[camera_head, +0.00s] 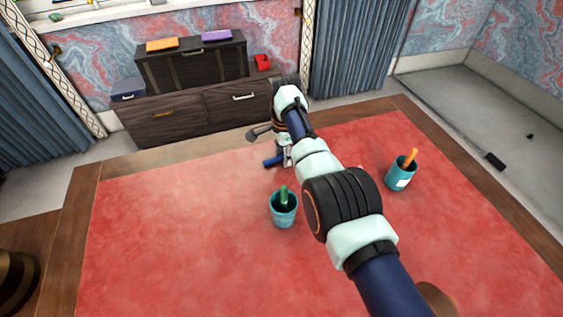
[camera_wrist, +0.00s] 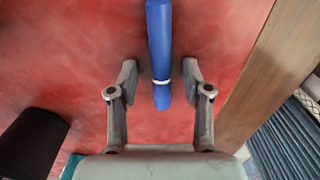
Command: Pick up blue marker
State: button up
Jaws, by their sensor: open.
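The blue marker (camera_wrist: 159,40) lies in the wrist view on the red leather desk top (camera_wrist: 60,60), running from the top edge down to between my fingertips. It has a thin white band near its lower end. My gripper (camera_wrist: 160,82) is open, with one finger on each side of the marker and a gap on both sides. In the head view a blue end of the marker (camera_head: 272,161) shows beside my gripper (camera_head: 284,158) near the desk's far edge. My arm hides part of that area.
A teal cup (camera_head: 284,215) with a green marker (camera_head: 284,195) stands in front of my gripper. Another teal cup (camera_head: 398,181) with an orange marker (camera_head: 407,160) stands to the right, beyond my arm. The left of the desk is clear. A dark cabinet (camera_head: 190,68) stands behind.

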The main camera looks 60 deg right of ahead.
jog(key=shift+r, duration=0.1)
grip_shut()
